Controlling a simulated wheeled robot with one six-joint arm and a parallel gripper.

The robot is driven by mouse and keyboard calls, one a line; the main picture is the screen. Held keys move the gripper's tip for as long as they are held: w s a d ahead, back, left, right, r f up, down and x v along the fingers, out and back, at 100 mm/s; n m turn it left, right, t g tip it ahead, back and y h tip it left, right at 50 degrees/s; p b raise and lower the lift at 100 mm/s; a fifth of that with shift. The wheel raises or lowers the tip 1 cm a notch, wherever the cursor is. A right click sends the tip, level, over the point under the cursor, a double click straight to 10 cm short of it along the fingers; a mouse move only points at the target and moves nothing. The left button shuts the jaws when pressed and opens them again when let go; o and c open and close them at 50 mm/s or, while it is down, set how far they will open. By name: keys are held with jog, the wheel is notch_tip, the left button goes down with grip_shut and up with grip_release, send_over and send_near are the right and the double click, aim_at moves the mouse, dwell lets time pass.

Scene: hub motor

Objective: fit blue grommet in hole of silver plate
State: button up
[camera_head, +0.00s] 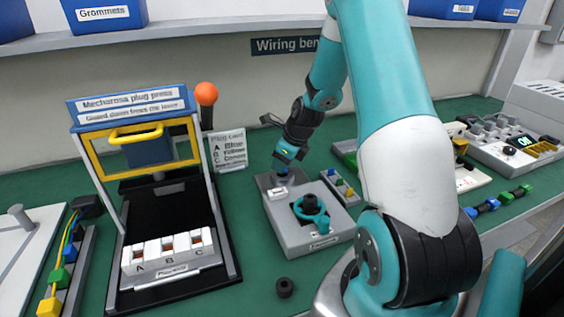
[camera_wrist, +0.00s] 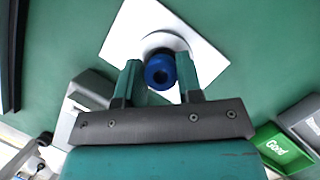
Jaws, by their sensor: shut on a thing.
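My gripper (camera_wrist: 159,82) is shut on the blue grommet (camera_wrist: 160,68), a round ring with a dark centre held between its two fingertips. The silver plate (camera_wrist: 207,62) lies behind the grommet in the wrist view, turned like a diamond. A round, shaded rim shows around the upper edge of the grommet, but the grommet hides most of the hole. I cannot tell whether the grommet touches the plate. In the head view my gripper (camera_head: 288,154) points down over the back left of a grey fixture (camera_head: 297,238), with a bit of blue beneath it.
The plug press (camera_head: 137,105) stands left, and a black round part (camera_head: 285,287) lies in front. A green bin (camera_wrist: 282,148) shows in the wrist view.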

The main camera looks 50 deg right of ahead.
jog(key=shift+f, duration=0.5)
jog(key=o, duration=1)
jog(key=shift+c, duration=0.2)
jog(key=v, duration=1.7)
jog(key=shift+r+p, duration=0.25)
jog(key=shift+p, duration=0.05)
